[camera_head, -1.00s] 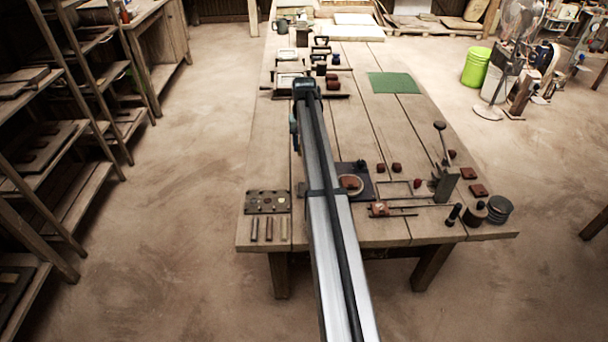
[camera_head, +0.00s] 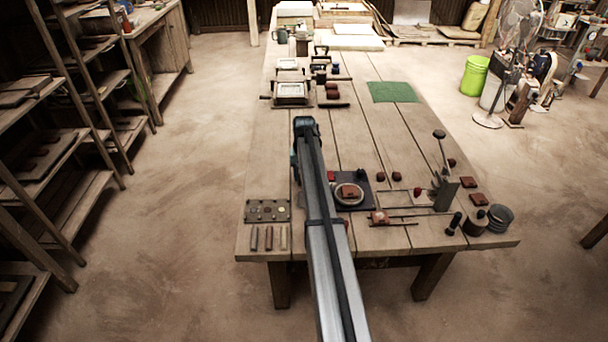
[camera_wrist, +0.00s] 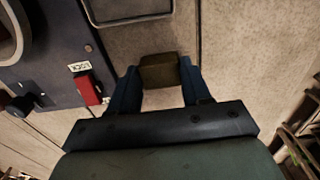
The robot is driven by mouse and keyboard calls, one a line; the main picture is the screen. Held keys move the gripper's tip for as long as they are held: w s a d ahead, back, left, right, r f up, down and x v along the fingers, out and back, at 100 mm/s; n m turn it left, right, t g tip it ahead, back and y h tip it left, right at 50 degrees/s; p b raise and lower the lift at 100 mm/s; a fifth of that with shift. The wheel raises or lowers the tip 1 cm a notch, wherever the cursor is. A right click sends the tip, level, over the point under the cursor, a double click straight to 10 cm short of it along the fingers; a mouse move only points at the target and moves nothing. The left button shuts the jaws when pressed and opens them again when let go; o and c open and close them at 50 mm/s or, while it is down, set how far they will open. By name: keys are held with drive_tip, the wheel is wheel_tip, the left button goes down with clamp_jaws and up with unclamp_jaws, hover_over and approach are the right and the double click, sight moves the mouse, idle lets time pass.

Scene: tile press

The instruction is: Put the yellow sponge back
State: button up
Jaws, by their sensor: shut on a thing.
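In the wrist view, my gripper (camera_wrist: 160,90) is shut on a small blocky piece, dark yellow-brown in this light, which I take for the yellow sponge (camera_wrist: 160,72). It sits between the two blue fingertips, above the wooden bench (camera_wrist: 225,60). In the head view, my arm reaches over the bench and its end (camera_head: 305,126) is above the middle-left planks. The fingers and the sponge are hidden there behind the arm. I cannot make out a marked place for the sponge.
A dark panel (camera_wrist: 60,55) with a red lock switch (camera_wrist: 88,90) and a black knob (camera_wrist: 20,104) is left of the gripper. A metal rim (camera_wrist: 125,18) lies beyond. A green mat (camera_head: 392,92) and framed presses (camera_head: 291,93) stand farther back. The mid-bench is largely clear.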

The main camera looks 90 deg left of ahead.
drive_tip(key=shift+f, duration=0.1)
drive_tip(key=o, duration=0.9)
drive_tip(key=shift+o, duration=0.2)
wheel_tip(320, 180, up, 12)
idle(0.5)
drive_tip(key=shift+w, duration=0.1)
